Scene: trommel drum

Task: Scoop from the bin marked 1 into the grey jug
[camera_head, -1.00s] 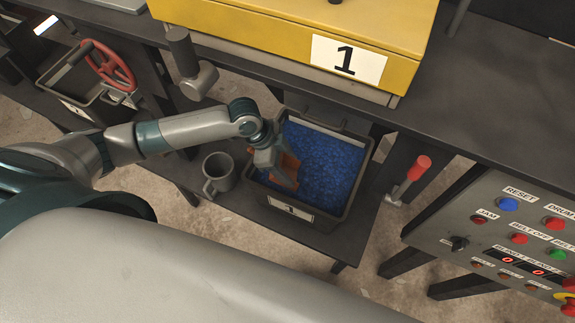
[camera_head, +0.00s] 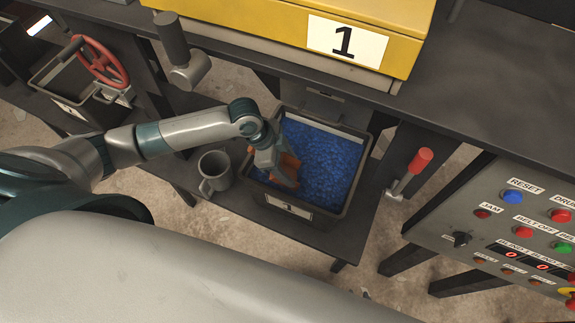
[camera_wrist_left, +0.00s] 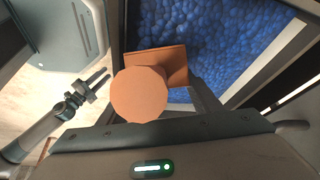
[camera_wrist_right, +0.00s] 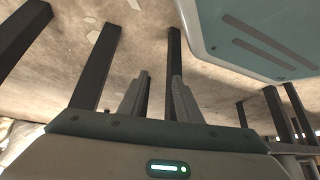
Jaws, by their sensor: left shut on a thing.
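The bin marked 1 (camera_head: 325,222) stands on a low dark shelf, nearly full of blue pellets (camera_head: 325,160). My left gripper (camera_head: 270,155) is over the bin's left part, shut on an orange scoop (camera_head: 288,172). The scoop is tilted at the left of the pellets; whether its lip is in them I cannot tell. In the left wrist view the scoop (camera_wrist_left: 140,95) shows its round handle end, and its inside is hidden. The grey jug (camera_head: 215,172) stands upright just left of the bin. My right gripper (camera_wrist_right: 155,100) is open and empty, seen only in its own wrist view.
A yellow housing (camera_head: 280,30) marked 1 hangs above the bin. A red-handled lever (camera_head: 412,172) is right of the bin, and a button panel (camera_head: 500,225) is at far right. A red handwheel (camera_head: 103,62) and a dark container (camera_head: 65,85) are at left.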

